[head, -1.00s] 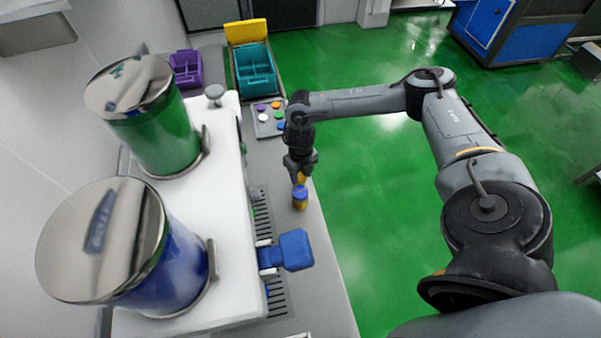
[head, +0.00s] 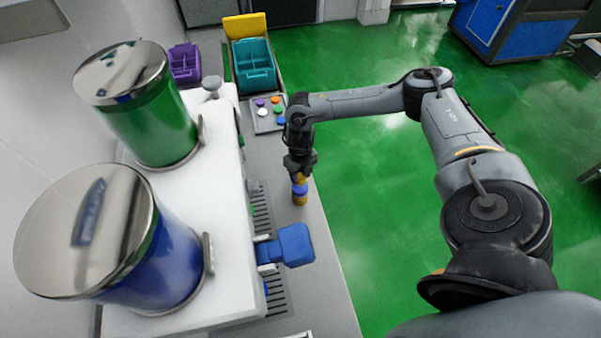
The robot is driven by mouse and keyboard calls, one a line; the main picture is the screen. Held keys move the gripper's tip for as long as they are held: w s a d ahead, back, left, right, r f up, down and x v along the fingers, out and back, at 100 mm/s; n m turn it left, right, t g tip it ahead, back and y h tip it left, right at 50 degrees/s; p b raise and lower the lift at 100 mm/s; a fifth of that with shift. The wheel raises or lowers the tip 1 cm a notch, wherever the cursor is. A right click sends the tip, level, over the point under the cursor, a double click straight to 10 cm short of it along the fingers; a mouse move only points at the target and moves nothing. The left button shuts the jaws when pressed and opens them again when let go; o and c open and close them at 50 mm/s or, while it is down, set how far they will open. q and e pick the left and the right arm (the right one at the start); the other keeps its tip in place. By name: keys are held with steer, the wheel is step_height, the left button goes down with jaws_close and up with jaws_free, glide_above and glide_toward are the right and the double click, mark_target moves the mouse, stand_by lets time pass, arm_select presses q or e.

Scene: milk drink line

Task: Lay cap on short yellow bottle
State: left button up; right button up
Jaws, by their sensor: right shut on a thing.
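The short yellow bottle (head: 300,199) stands upright on the grey counter, near its right edge. A blue band shows at its upper part. My right gripper (head: 300,175) is directly above the bottle, pointing down, shut on a small yellow piece that I take to be the cap (head: 301,179). The cap is at the bottle's top. Whether it touches the bottle or hangs just above it is too small to tell. The fingers partly hide the cap. My left gripper is not in view.
A white machine with a green tank (head: 150,125) and a blue tank (head: 165,262) stands left. A blue lever-like part (head: 290,245) juts out in front of the bottle. A tray of coloured discs (head: 267,113), a teal crate (head: 254,66) and a purple crate (head: 185,66) lie behind.

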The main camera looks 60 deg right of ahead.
steer(key=shift+f, duration=0.1)
stand_by(0.3)
steer(key=o, duration=1.1)
step_height(320, 180, up, 11)
steer(key=shift+f+p, duration=0.1)
steer(key=shift+p, duration=0.25)
steer(key=shift+s, duration=0.1)
